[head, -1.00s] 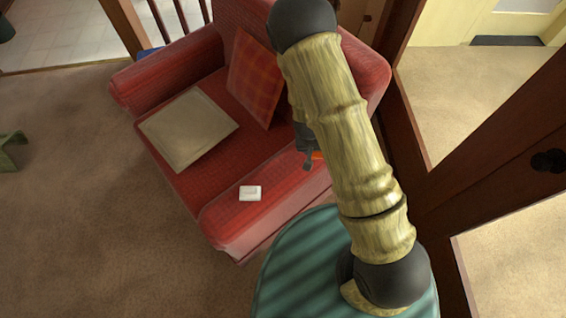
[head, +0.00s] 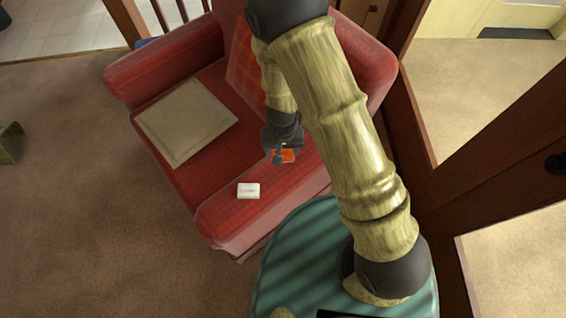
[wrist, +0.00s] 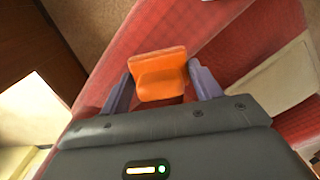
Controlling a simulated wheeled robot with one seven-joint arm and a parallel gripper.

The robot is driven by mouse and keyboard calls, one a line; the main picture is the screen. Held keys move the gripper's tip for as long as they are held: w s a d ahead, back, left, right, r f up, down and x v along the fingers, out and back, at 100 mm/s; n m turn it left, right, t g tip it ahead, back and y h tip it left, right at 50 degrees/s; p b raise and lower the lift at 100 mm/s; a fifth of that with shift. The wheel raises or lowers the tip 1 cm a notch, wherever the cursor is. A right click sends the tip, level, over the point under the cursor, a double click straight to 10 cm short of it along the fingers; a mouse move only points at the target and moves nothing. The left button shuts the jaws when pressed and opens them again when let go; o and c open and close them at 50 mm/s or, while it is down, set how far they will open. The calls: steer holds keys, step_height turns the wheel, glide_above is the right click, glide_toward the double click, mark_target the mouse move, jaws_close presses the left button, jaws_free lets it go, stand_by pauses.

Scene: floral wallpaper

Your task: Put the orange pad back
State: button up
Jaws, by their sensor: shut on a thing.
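The orange pad (head: 288,156) is a small bright orange block. My gripper (head: 283,157) is shut on it above the seat of the red armchair (head: 240,228), near the chair's front-right arm. In the wrist view, the orange pad (wrist: 160,74) sits between the two purple-grey fingers of my gripper (wrist: 160,82). I cannot tell from the pictures how high the pad is above the chair.
A beige cushion (head: 186,121) lies on the seat at left, and a plaid red cushion (head: 243,68) leans behind my arm. A small white box (head: 248,191) rests on the near chair arm. Wooden framing (head: 500,140) stands at right. Open carpet (head: 90,220) lies at left.

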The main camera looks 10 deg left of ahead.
glide_above(283, 166)
step_height(283, 166, down, 4)
steer(key=shift+s+f+b, duration=0.1)
steer(key=shift+f+b, duration=0.15)
steer(key=shift+b, duration=0.2)
step_height(283, 166, down, 4)
steer(key=shift+r+b, duration=0.1)
steer(key=shift+b, duration=0.5)
steer(key=o, duration=0.9)
steer(key=shift+r, duration=0.1)
step_height(283, 166, up, 12)
steer(key=p, duration=0.3)
steer(key=shift+p, duration=0.35)
